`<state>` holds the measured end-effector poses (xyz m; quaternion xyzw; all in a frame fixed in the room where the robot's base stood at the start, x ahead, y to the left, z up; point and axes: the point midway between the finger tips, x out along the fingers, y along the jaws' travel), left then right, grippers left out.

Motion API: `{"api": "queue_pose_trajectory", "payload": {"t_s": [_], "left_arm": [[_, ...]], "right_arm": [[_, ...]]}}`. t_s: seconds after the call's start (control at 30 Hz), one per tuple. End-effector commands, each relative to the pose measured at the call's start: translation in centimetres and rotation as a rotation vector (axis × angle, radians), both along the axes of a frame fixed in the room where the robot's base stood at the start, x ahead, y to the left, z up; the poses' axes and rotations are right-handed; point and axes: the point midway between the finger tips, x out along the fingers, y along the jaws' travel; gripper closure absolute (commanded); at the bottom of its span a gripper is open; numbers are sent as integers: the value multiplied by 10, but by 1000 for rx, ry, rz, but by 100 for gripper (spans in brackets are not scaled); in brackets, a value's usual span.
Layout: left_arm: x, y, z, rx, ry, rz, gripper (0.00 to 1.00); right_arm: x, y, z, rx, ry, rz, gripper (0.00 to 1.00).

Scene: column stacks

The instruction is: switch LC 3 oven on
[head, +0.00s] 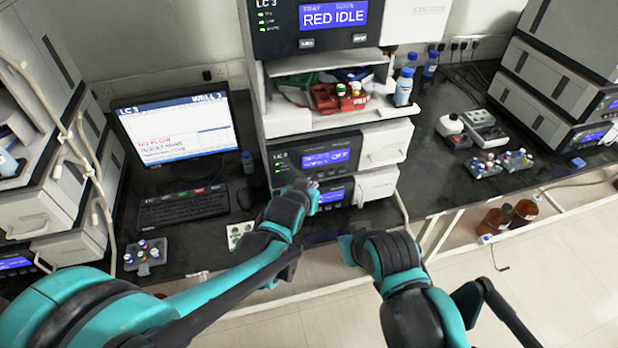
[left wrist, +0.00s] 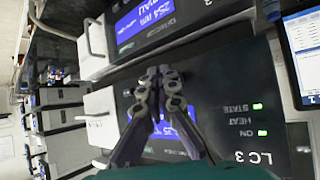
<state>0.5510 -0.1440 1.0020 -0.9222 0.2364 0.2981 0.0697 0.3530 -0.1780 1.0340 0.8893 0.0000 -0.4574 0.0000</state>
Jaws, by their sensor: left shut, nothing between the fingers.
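The LC 3 oven (head: 345,140) is a dark-fronted module with a blue display, in the middle stack below the bottle shelf. Its front panel fills the lower part of the left wrist view (left wrist: 225,75), turned round, with the label LC 3 and lamps marked STATE, HEAT and ON. Green light shows at STATE and ON. My left gripper (head: 314,184) is shut and empty in front of the lower part of this panel. In the left wrist view its fingers (left wrist: 160,76) cover part of the blue display. Whether they touch the panel cannot be told.
Another module with a blue display (head: 334,196) sits directly below the oven. A monitor (head: 178,125) and keyboard (head: 182,206) stand to the left. Vial trays (head: 487,167) are on the bench to the right.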

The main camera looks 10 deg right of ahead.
Motion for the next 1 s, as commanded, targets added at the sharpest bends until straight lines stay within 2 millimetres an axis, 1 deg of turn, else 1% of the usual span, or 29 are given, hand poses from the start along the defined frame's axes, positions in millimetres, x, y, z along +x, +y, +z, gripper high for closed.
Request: {"api": "queue_pose_trajectory", "payload": {"t_s": [0.5,0.8,1.0], "left_arm": [[0,0,0,0,0,0,100],[9,0,0,0,0,0,100],[9,0,0,0,0,0,100]], "right_arm": [[0,0,0,0,0,0,100],[0,0,-2,0,0,0,100],[0,0,-1,0,0,0,100]]}}
